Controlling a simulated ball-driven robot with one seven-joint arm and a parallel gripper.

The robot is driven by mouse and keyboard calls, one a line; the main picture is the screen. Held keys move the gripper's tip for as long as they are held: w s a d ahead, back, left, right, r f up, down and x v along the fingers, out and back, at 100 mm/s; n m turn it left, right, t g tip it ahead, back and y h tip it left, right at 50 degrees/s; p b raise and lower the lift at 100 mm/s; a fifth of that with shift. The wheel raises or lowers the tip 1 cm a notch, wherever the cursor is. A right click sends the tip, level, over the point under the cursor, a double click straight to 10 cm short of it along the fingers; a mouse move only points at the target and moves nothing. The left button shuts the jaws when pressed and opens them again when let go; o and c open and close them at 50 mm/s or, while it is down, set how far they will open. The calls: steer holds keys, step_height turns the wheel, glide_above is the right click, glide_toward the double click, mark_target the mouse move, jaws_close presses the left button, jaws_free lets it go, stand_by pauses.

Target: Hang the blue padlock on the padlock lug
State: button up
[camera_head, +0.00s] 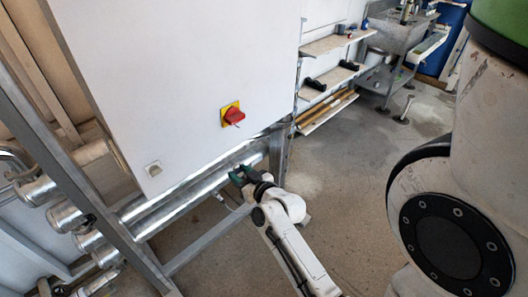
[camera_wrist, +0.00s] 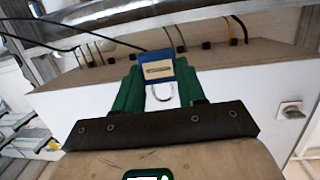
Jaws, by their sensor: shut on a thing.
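The blue padlock (camera_wrist: 158,56) has a pale label plate and a silver U-shaped shackle. In the wrist view it sits between the green fingers of my gripper (camera_wrist: 158,74), which is shut on it. The shackle points down in that picture, towards the palm. In the head view my gripper (camera_head: 241,174) is near the cabinet's lower edge, and the padlock cannot be made out there. A small pale square fitting (camera_head: 153,168) is low on the cabinet front. It also shows in the wrist view (camera_wrist: 291,110). I cannot tell whether it is the padlock lug.
The white cabinet (camera_head: 185,60) carries a red rotary switch on a yellow plate (camera_head: 232,115). Metal pipes (camera_head: 190,195) and a grey frame run below it. Shelves (camera_head: 330,80) and a sink (camera_head: 400,35) stand behind. The floor to the right is mostly clear.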

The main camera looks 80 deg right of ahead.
steer(key=s+d+r+n+y+b, duration=0.1)
steer(key=s+d+r+b, duration=0.15)
steer(key=s+r, duration=0.2)
steer(key=n+t+y+b, duration=0.2)
steer(key=n+y, duration=0.1)
steer(key=y, duration=0.1)
glide_toward(231, 132)
steer(key=shift+r+x, duration=0.1)
steer(key=shift+x, duration=1.05)
steer(key=shift+r+x, duration=0.15)
steer(key=shift+x, duration=0.95)
steer(key=shift+w+d+f+b, duration=0.15)
steer(key=shift+w+f+b, duration=0.25)
steer(key=shift+w, duration=0.3)
steer(key=o, duration=1.2)
steer(key=shift+c, duration=0.2)
